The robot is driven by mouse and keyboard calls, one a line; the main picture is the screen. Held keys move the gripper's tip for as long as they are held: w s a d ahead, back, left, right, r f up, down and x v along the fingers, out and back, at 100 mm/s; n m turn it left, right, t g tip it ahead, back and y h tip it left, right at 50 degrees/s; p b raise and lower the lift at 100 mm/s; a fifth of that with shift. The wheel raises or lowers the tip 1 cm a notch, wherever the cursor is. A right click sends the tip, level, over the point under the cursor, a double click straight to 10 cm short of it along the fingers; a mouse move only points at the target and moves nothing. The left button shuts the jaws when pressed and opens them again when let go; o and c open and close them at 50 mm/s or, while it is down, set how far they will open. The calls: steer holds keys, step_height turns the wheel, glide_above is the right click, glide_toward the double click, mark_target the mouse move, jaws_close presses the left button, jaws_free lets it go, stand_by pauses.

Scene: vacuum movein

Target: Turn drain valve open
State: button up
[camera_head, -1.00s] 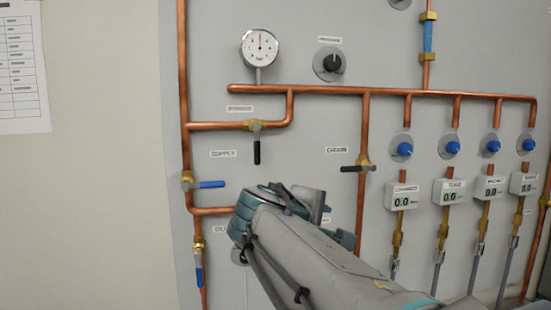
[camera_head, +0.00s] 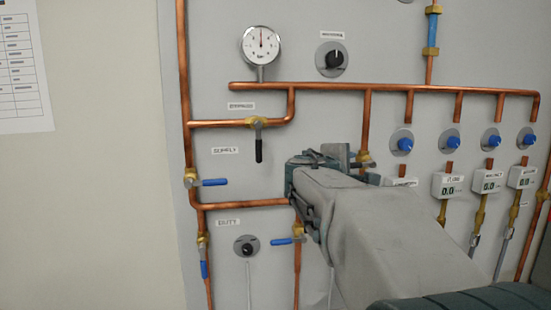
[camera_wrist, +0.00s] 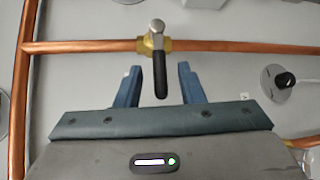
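The drain valve has a brass body (camera_head: 365,159) on a vertical copper pipe; in the head view my gripper (camera_head: 342,160) hides its handle and label. In the wrist view the brass body (camera_wrist: 149,44) sits on a pipe that runs across the picture. Its black lever (camera_wrist: 160,74) stands crosswise to that pipe. My gripper (camera_wrist: 158,70) is open, with one blue-grey finger on each side of the lever's lower part. Gaps show between the lever and both fingers, so neither appears to touch it. How deep the lever lies between the fingers is unclear.
A bypass valve with a black lever (camera_head: 258,150) hangs left of my gripper. The supply valve has a blue lever (camera_head: 214,182). Another blue lever (camera_head: 284,241) and a black knob (camera_head: 246,248) lie below. Blue knobs (camera_head: 405,143) line the right side.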

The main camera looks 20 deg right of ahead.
steer(key=shift+x, duration=0.95)
steer(key=shift+s, duration=0.1)
jaws_close()
steer(key=shift+a+f+b, duration=0.1)
steer(key=shift+f+b, duration=0.1)
steer(key=shift+b, duration=0.15)
